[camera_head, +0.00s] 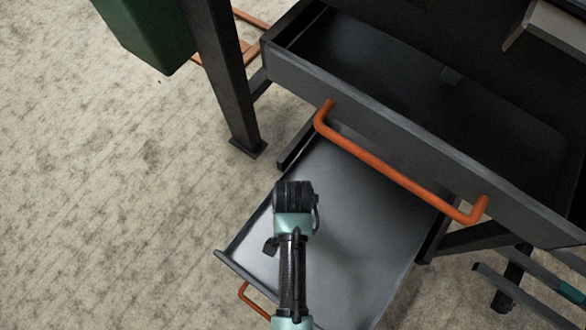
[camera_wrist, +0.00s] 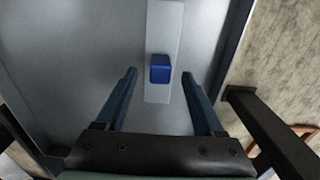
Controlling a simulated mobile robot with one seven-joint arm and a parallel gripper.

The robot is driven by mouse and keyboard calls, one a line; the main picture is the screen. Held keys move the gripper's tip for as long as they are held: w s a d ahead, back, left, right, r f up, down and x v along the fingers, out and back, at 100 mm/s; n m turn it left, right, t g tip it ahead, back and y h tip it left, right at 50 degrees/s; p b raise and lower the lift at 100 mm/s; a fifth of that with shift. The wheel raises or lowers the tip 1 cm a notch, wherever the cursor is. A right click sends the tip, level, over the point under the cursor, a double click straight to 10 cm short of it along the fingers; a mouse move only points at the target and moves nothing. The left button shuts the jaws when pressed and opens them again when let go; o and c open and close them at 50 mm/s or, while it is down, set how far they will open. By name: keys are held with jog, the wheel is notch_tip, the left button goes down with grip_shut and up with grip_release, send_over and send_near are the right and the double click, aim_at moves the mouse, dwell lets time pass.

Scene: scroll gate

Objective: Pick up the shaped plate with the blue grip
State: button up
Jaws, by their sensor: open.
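The shaped plate (camera_wrist: 155,87) shows in the wrist view as a light grey strip lying on a grey metal surface. Its blue grip (camera_wrist: 160,68) is a small block standing on the strip, between and just beyond my fingertips. My gripper (camera_wrist: 158,76) is open and empty, with one finger on each side of the plate's line. In the head view my arm reaches over the lower open drawer (camera_head: 350,200). The plate and my fingers do not show there, hidden by my arm. The height of my fingertips above the plate is hard to tell.
An upper drawer (camera_head: 350,92) stands open and looks empty, its orange handle (camera_head: 400,168) overhanging the lower drawer. A dark table leg (camera_head: 225,80) and a green box (camera_head: 145,35) are at the upper left. Bare floor (camera_head: 100,200) lies to the left.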

notch_tip(320, 180, down, 3)
jog(key=shift+r+b, duration=0.15)
jog(key=shift+b, duration=0.45)
jog(key=shift+r, duration=0.1)
grip_shut()
